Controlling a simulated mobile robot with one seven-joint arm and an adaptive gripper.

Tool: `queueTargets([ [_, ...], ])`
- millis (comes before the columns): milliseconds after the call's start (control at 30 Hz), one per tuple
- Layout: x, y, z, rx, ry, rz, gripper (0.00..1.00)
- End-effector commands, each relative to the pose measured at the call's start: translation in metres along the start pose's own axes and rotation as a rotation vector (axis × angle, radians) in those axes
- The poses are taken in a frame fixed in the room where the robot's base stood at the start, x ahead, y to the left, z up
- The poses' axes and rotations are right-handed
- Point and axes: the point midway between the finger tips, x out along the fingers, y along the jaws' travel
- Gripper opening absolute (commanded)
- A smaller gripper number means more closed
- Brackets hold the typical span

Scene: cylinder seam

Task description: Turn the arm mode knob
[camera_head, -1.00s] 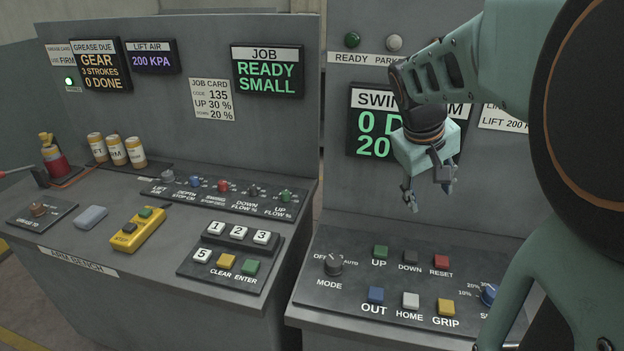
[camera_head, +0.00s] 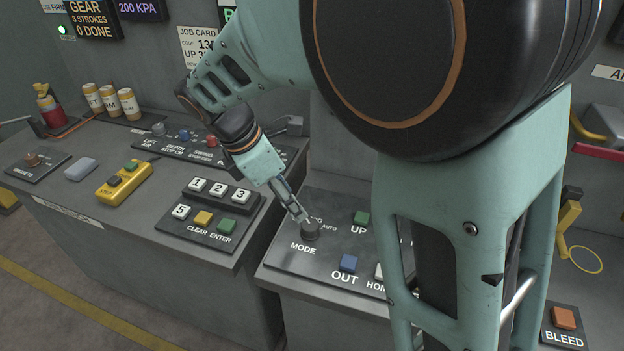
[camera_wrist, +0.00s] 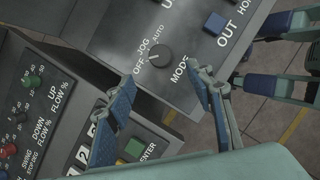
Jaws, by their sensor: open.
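The dark round MODE knob (camera_head: 311,231) stands at the left of the right-hand panel, with JOG and AUTO printed around it. In the wrist view the knob (camera_wrist: 160,55) lies ahead of the fingertips, and its pale mark sits on the side of the OFF label. My gripper (camera_head: 299,214) is tilted down to the knob, with its tips at or just above it in the head view. In the wrist view my gripper (camera_wrist: 163,80) is open, its two blue-padded fingers apart with nothing between them. Contact with the knob cannot be told.
Close to the knob are a green UP button (camera_head: 361,217) and a blue OUT button (camera_head: 348,263). The left bench carries a number keypad (camera_head: 210,215) and a yellow STOP box (camera_head: 123,181). My arm hides the right of the panel.

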Motion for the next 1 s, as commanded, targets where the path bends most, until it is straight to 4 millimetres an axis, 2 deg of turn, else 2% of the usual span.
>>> queueTargets([
  [300, 0.057, -0.002, 0.001, 0.003, -0.001, -0.005, 0.49],
  [500, 0.088, -0.001, 0.001, 0.004, -0.001, -0.003, 0.49],
  [700, 0.102, 0.000, 0.001, 0.006, 0.000, -0.001, 0.49],
  [1000, 0.103, 0.000, 0.001, 0.006, 0.000, 0.000, 0.46],
])
